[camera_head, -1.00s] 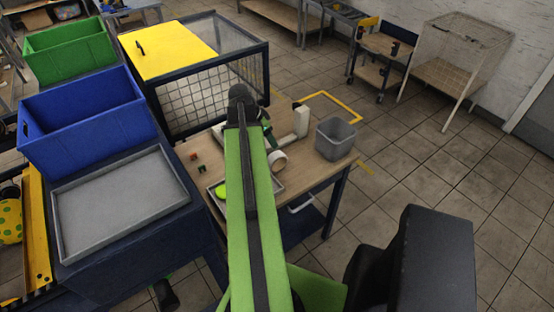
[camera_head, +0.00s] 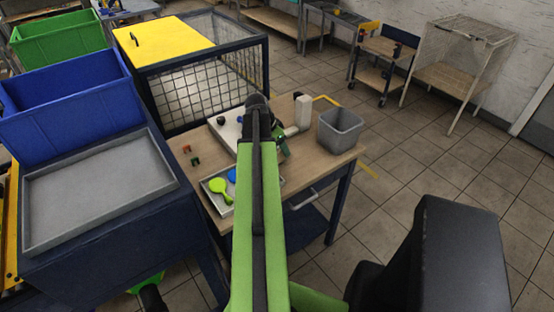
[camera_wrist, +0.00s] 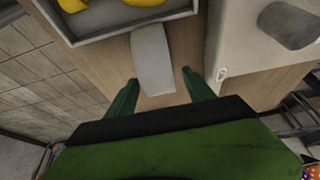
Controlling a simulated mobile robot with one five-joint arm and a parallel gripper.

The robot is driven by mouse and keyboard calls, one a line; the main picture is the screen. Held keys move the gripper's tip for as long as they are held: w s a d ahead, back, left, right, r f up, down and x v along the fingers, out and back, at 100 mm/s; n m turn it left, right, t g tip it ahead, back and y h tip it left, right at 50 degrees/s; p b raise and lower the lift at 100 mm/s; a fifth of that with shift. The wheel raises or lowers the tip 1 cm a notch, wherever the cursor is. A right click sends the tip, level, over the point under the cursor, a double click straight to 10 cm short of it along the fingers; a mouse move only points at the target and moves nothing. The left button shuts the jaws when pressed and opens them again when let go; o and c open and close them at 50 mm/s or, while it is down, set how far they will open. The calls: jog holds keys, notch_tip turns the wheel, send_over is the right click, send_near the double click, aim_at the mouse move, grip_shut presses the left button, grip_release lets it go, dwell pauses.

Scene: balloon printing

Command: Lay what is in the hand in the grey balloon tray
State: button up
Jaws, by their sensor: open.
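In the wrist view my gripper (camera_wrist: 160,76) is open, its two green fingers apart. A pale grey, curved piece (camera_wrist: 152,52) lies ahead of and partly between the fingertips; no finger clearly touches it. Its far end is by the rim of the grey balloon tray (camera_wrist: 125,30), which holds yellow-looking balloons (camera_wrist: 143,3). In the head view this tray (camera_head: 221,214) is on the wooden table, with a lime balloon (camera_head: 220,188) and a blue one (camera_head: 232,175). My arm covers part of the tray, and the grey piece is not seen there.
A grey bin (camera_head: 340,132) stands at the table's right end, near a white upright block (camera_head: 303,112). Small red and green items (camera_head: 195,161) lie at the table's left. A larger, empty grey tray (camera_head: 95,190) is further left.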

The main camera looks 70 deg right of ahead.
jog(key=shift+b+x, duration=0.35)
jog(key=shift+x, duration=0.7)
jog(key=shift+r, duration=0.15)
jog(key=shift+c, duration=0.3)
grip_shut()
jog(key=shift+r, duration=0.1)
jog(key=r+p, duration=0.1)
jog(key=p, duration=0.1)
jog(key=r+p, duration=0.1)
jog(key=r, duration=0.1)
jog(key=r+p, duration=0.2)
jog(key=shift+s+a+p, duration=0.15)
jog(key=shift+s+p, duration=0.15)
jog(key=s+a+r+p, duration=0.1)
jog(key=s+r+p, duration=0.4)
jog(key=s, duration=0.5)
jog(key=shift+s+a+r+p, duration=0.3)
jog(key=shift+s+r, duration=0.05)
jog(key=shift+s, duration=0.05)
